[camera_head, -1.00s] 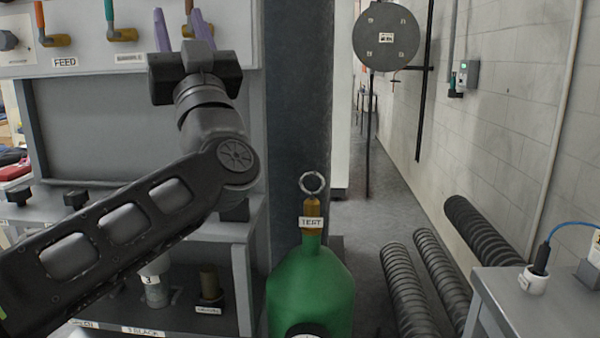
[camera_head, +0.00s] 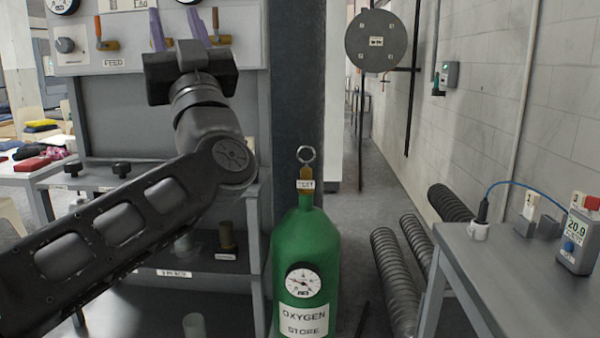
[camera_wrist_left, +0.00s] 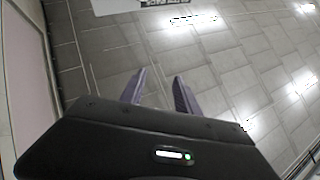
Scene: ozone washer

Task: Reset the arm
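My left arm comes in from the left of the head view and rises in front of the grey panel unit. Its gripper (camera_head: 177,27) points up and away, with two purple fingers apart. My right gripper is in neither view.
A panel unit (camera_head: 170,108) with valves and a FEED label stands behind my left arm. A green oxygen cylinder (camera_head: 302,245) stands right of it. A grey table (camera_head: 500,275) with a meter (camera_head: 577,240) is at right. Black corrugated hoses (camera_head: 392,265) lie on the floor between.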

